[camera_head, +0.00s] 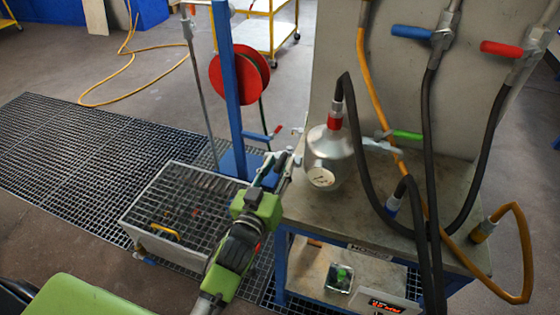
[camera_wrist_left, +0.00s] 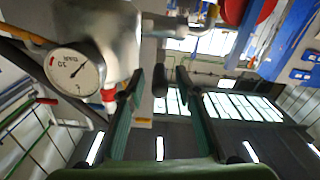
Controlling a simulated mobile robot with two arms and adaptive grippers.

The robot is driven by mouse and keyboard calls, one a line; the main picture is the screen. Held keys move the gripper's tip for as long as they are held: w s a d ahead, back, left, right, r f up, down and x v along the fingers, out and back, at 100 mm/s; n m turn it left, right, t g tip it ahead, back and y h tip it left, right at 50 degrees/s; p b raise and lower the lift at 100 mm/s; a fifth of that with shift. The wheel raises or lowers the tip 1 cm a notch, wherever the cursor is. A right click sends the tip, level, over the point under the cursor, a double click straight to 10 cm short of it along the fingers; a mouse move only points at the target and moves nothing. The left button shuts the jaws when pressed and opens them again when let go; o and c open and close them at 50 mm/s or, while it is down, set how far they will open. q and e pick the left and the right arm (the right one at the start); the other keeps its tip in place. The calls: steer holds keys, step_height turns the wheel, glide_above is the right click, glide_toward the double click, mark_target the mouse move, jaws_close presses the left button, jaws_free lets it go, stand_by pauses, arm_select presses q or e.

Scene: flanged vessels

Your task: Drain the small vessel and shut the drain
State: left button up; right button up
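The small vessel (camera_head: 330,150) is a round silver body with a dial gauge (camera_head: 322,177) facing front and a red-collared black hose on top. It stands on the grey bench. In the left wrist view the vessel (camera_wrist_left: 120,35) fills the upper left, its gauge (camera_wrist_left: 75,70) beside the fingers. A metal fitting (camera_wrist_left: 175,25) leaves its side there. My left gripper (camera_head: 277,168) is just left of the vessel, near its side fitting. In the wrist view its fingers (camera_wrist_left: 160,88) are apart, with a small dark rounded piece between the tips; contact is unclear. My right gripper is out of view.
A green lever (camera_head: 407,135) sits right of the vessel. Blue (camera_head: 411,32) and red (camera_head: 501,49) levers hang above among several hoses. A grated metal bin (camera_head: 185,205) stands left of the bench. A blue post with a red reel (camera_head: 235,75) rises behind.

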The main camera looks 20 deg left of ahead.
arm_select(q)
steer(key=shift+w, duration=0.6)
jaws_close()
steer(key=shift+a, duration=0.1)
